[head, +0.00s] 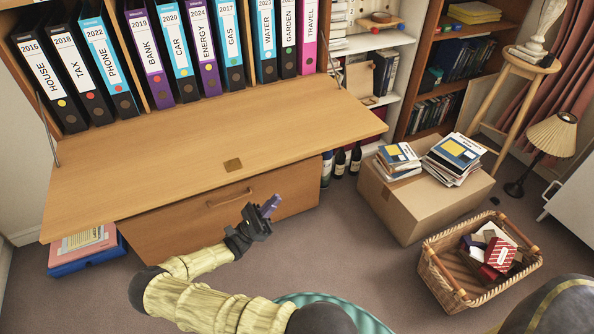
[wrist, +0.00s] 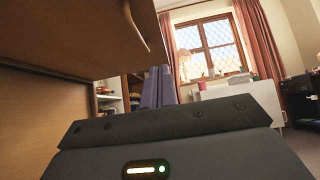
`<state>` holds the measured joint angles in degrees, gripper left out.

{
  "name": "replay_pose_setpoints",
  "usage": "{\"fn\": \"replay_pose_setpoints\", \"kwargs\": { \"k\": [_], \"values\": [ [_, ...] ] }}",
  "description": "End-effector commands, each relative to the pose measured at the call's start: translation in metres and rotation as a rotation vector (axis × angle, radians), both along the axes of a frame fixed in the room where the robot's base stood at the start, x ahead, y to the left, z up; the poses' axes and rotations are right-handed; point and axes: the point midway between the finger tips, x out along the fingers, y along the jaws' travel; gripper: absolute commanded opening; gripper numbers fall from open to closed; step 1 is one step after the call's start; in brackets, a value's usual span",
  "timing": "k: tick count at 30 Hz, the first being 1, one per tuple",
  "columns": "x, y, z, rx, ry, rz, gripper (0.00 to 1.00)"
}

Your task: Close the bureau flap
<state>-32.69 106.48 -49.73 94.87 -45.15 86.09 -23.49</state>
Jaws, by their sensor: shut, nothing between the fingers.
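The bureau flap (head: 200,145) is folded down and lies open, roughly level, in front of a row of binders. In the wrist view the flap (wrist: 75,35) shows from below at the upper left. My gripper (head: 270,204) is shut and empty, in front of the drawer (head: 190,222) and lower than the flap's front edge, apart from it. The purple fingers (wrist: 158,88) also show in the wrist view, pointing away from the camera.
Labelled binders (head: 178,50) stand inside the bureau. A cardboard box (head: 425,195) with stacked magazines stands to the right, with a wicker basket (head: 480,265) nearer. Carpet (head: 350,245) is clear between drawer and box.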

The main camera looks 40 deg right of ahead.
Motion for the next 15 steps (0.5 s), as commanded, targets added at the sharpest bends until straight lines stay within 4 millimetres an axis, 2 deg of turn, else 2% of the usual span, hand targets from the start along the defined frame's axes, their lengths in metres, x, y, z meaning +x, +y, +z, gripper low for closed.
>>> {"fn": "replay_pose_setpoints", "kwargs": {
  "k": [8,15],
  "values": [
    [-0.001,-0.002,0.002,0.005,-0.003,0.000,0.00],
    [-0.005,-0.017,0.021,0.007,-0.003,-0.002,0.00]
  ]
}}
